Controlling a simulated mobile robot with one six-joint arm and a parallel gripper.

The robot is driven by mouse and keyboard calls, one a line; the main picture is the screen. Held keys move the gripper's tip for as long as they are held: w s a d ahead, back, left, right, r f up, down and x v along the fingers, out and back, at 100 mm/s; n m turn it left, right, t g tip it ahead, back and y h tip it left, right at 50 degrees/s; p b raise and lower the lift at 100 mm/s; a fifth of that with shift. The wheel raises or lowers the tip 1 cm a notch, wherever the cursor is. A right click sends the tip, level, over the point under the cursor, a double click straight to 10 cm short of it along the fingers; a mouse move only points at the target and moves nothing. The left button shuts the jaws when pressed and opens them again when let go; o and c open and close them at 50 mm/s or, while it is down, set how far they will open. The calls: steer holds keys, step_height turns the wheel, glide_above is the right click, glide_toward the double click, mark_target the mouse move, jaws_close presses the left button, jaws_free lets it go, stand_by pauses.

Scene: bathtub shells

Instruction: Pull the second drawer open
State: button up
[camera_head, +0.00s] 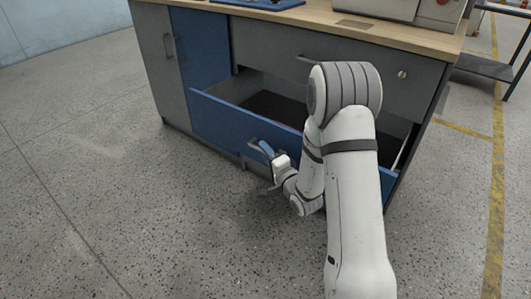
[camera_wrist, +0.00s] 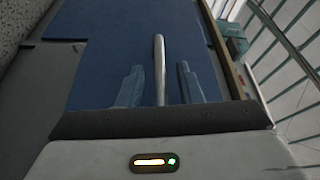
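The second drawer, with a blue front (camera_head: 222,119), is pulled well out from under the grey top drawer (camera_head: 345,70). Its dark inside shows behind the front, partly hidden by my arm. My gripper (camera_head: 267,148) is at the drawer's handle (camera_head: 254,144), low in front of the blue face. In the wrist view, the pale bar handle (camera_wrist: 160,62) runs between the two fingers of my gripper (camera_wrist: 160,84). A gap shows on each side of the bar, so the fingers are open around it and do not appear to clamp it.
The grey top drawer looks shut. A grey cabinet door (camera_head: 160,60) stands to the left, under the wooden worktop (camera_head: 290,17). The speckled floor (camera_head: 130,200) in front and to the left is clear. A dark shelf rack (camera_head: 485,65) stands at the right.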

steer(key=p+v, duration=0.1)
steer(key=v, duration=0.6)
steer(key=shift+s, duration=0.25)
steer(key=shift+d+f, duration=0.1)
